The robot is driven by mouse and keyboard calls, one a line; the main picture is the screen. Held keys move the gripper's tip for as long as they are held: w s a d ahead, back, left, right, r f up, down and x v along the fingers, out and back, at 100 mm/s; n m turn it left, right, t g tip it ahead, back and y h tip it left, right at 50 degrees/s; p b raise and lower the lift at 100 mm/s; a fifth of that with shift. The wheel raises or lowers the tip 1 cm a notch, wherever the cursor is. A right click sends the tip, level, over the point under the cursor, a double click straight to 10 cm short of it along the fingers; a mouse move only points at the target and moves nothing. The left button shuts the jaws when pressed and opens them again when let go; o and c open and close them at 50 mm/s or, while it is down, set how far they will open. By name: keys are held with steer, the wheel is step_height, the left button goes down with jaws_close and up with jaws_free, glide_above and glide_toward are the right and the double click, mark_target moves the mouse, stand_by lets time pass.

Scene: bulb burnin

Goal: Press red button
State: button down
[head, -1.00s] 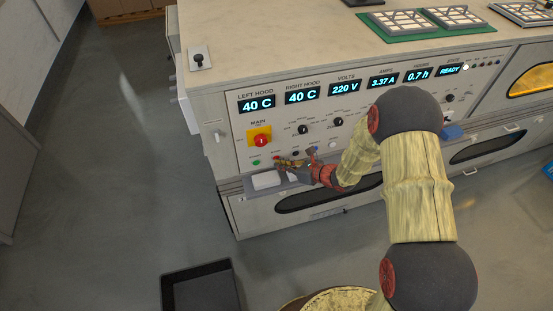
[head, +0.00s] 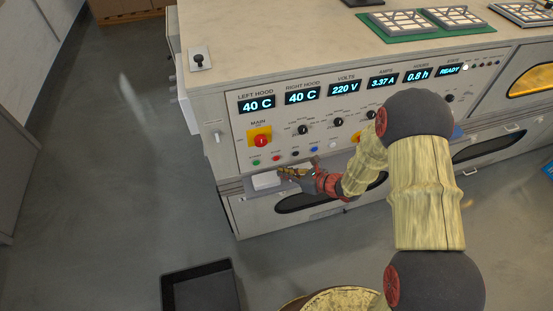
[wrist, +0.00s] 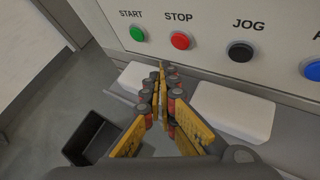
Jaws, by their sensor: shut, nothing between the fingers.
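The red button, labelled STOP, sits on the front panel between the green START button and the black JOG button. It shows in the wrist view (wrist: 181,40) and, small, in the head view (head: 276,158). My gripper (wrist: 163,75) is shut and empty, its fingertips below the STOP button and apart from it. In the head view my gripper (head: 286,172) is just below the button row. No button is hidden by the fingers in the wrist view. I cannot tell whether the red button is pressed in.
A red MAIN switch on a yellow plate (head: 260,141) is above the button row. The green button (wrist: 137,33), black button (wrist: 240,51) and blue button (wrist: 313,69) are beside STOP. A white pad (wrist: 235,112) lies on the ledge below. A black tray (head: 202,290) is on the floor.

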steer(key=s, duration=0.2)
steer(key=shift+s+d, duration=0.35)
steer(key=shift+d, duration=0.05)
stand_by(0.6)
